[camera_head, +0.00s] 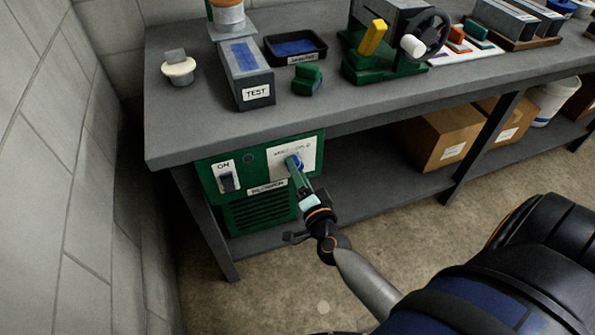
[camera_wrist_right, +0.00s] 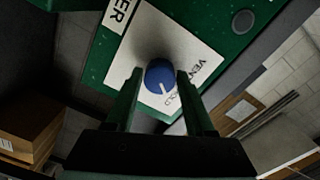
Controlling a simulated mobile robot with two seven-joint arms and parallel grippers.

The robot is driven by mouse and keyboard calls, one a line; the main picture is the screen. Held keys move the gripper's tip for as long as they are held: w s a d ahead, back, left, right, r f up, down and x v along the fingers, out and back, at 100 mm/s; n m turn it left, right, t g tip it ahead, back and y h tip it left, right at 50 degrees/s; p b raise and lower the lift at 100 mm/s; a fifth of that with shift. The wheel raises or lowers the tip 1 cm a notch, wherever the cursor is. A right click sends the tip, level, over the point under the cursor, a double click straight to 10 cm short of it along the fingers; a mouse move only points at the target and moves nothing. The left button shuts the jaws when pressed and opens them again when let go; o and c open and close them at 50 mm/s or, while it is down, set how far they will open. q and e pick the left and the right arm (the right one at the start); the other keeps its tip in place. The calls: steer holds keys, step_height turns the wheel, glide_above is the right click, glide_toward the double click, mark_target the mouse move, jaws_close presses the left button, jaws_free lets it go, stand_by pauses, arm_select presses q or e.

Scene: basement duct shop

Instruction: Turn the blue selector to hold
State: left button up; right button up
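The blue selector is a round knob (camera_wrist_right: 160,75) on a white plate (camera_wrist_right: 205,65) in the right wrist view. A short white mark on it points down and slightly right, toward the partly hidden lettering that ends in "OLD"; "VENT" is printed farther up. In the head view the knob (camera_head: 294,163) is on the front of the green box (camera_head: 258,163) under the bench. My right gripper (camera_head: 296,172) is at the knob. Its two green fingers (camera_wrist_right: 160,82) stand apart on either side of the knob, with narrow gaps showing; contact cannot be told. My left gripper is not in view.
An ON switch (camera_head: 227,182) is left of the selector on the same panel. The bench top (camera_head: 190,120) overhangs the box and carries a TEST block (camera_head: 246,75) and other tools. Cardboard boxes (camera_head: 440,140) sit on the lower shelf. A block wall is at left.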

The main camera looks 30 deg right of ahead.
steer(key=o, duration=0.3)
steer(key=shift+o, duration=0.2)
steer(key=v, duration=1.2)
steer(key=shift+s, duration=0.25)
